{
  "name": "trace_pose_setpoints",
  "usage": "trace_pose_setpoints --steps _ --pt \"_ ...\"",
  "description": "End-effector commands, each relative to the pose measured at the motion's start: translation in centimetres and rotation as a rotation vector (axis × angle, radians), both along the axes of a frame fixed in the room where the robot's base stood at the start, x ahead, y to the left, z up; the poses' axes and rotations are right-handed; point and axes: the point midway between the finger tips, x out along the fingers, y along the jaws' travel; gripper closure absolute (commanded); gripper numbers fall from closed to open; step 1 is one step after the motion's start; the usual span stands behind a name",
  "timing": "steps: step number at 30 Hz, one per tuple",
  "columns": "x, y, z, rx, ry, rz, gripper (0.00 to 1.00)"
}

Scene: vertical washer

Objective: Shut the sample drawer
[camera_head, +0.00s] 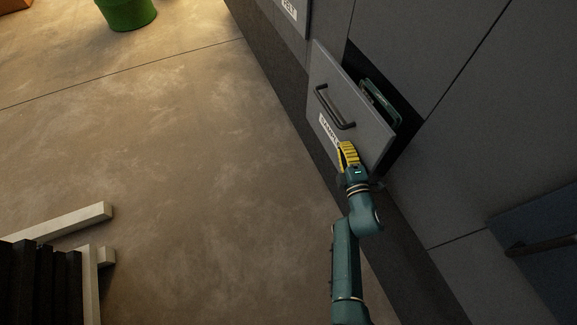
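The sample drawer (360,88) has a grey front and stands pulled out of the dark grey cabinet at upper right. Its front carries a dark bar handle (333,108) and a white label, partly hidden by my gripper. A teal-green item (382,102) shows inside the drawer opening. My gripper (347,146), with yellow fingers, is at the lower part of the drawer front, just below the handle. I cannot tell whether it touches the front. The fingers look close together, but their gap is not clear.
Another labelled front (289,10) is above. A blue panel with a dark bar (541,247) is at lower right. A green bucket (127,12) stands at upper left, and a dark slatted thing with pale beams (75,222) at lower left. The floor between is clear.

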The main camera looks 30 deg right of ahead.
Motion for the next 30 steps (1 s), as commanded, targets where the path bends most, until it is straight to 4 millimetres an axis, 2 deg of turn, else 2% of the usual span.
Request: trace_pose_setpoints --steps 1,6,12,30 --pt "-0.1 -1.0 -0.3 0.0 0.001 -0.004 1.0" --pt "-0.2 -3.0 -0.3 -0.001 0.001 -0.003 1.0" --pt "-0.2 -4.4 -0.2 0.001 0.002 -0.002 1.0" --pt "-0.2 -4.9 0.0 0.0 0.0 -0.001 1.0"
